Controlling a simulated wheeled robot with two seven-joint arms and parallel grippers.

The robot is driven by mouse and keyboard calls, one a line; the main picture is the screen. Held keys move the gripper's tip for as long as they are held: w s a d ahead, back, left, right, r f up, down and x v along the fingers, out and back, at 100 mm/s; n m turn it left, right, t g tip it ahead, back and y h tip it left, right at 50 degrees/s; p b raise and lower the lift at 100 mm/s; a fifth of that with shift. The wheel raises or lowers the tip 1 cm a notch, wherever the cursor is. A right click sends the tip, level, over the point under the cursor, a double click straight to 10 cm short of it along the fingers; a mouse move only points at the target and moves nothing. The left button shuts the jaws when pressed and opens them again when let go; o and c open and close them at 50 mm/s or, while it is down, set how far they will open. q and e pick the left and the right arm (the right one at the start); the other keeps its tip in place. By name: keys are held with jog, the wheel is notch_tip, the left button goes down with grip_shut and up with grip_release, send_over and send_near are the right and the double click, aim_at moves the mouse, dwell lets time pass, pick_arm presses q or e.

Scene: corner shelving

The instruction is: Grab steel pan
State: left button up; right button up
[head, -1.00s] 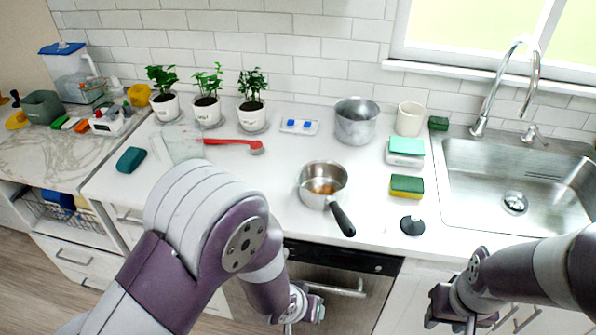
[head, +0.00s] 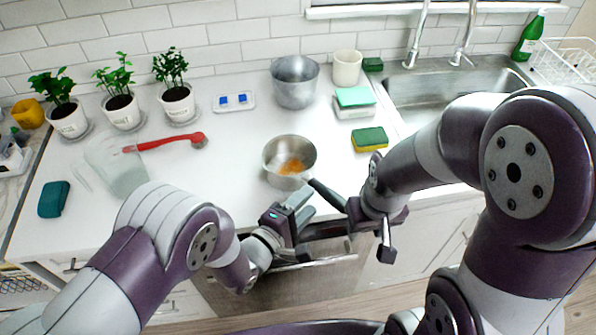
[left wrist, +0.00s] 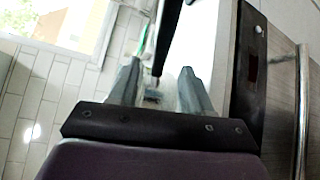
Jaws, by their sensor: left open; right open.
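The steel pan (head: 275,160) is a small saucepan with orange-brown contents, standing upright near the counter's front edge in the head view. Its black handle (head: 325,193) points toward the front right. My left gripper (head: 298,208) is open at the counter's front edge, just below the pan and left of the handle. My right gripper (head: 367,228) is open near the handle's end; whether the handle lies between its fingers is unclear. The left wrist view shows the open left fingers (left wrist: 160,90), with a dark bar beyond them that I cannot identify.
A larger steel pot (head: 295,88) stands behind the pan, with a cream cup (head: 346,68) beside it. A green-yellow sponge (head: 370,139) lies to the right, before the sink (head: 440,88). A red brush (head: 165,142) and several potted plants are left.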

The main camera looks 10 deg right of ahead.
aim_at(323, 186)
pick_arm(q)
jog(key=x, duration=0.6)
jog(key=shift+d+p, duration=0.3)
jog(key=shift+p, duration=0.1)
jog(key=shift+w, duration=0.25)
grip_shut()
